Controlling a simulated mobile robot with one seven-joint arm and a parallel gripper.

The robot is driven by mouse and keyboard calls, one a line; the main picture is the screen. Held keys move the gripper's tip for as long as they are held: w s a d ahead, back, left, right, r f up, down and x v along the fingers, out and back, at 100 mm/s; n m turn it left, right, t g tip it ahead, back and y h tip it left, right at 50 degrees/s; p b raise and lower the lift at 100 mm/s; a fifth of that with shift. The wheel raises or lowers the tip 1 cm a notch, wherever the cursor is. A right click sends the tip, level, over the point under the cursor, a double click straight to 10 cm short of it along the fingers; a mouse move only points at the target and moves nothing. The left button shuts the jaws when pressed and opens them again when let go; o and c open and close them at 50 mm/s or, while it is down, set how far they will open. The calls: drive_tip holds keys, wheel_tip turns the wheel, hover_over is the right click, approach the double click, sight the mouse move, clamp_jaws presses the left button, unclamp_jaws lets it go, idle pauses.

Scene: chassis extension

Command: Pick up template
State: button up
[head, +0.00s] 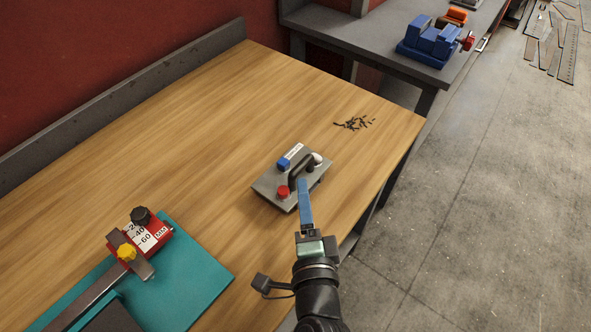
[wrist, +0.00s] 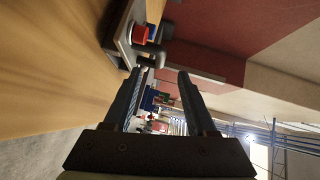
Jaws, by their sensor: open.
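A grey metal plate with a black handle, a red knob, a blue-and-white block and a whitish knob (head: 267,187) lies flat on the wooden table; I take it to be the template. My gripper (head: 303,183) is at its near right edge in the head view, and contact cannot be told there. In the wrist view the plate (wrist: 123,42) shows at the upper left, beyond and beside the left finger. The jaws (wrist: 163,75) are apart, with nothing seen held between them.
The wooden table (head: 200,120) is bare around the plate. Dark small bits (head: 354,123) lie at its right. A red gauge (head: 145,235) sits on a teal mat (head: 205,270) at lower left. A blue vise (head: 432,42) stands on a grey bench behind.

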sight(301, 171)
drive_tip(key=shift+w+a+f+p, duration=0.1)
drive_tip(key=shift+w+a+f, duration=0.1)
drive_tip(key=shift+w, duration=1.2)
drive_tip(key=shift+w+a+f+p, duration=0.15)
drive_tip(key=shift+w, duration=1.3)
drive_tip(key=shift+w+a+f+p, duration=0.1)
drive_tip(key=shift+w+a+f, duration=0.1)
drive_tip(key=shift+w, duration=1.2)
drive_tip(key=shift+c, duration=0.4)
clamp_jaws()
drive_tip(key=shift+r, duration=0.1)
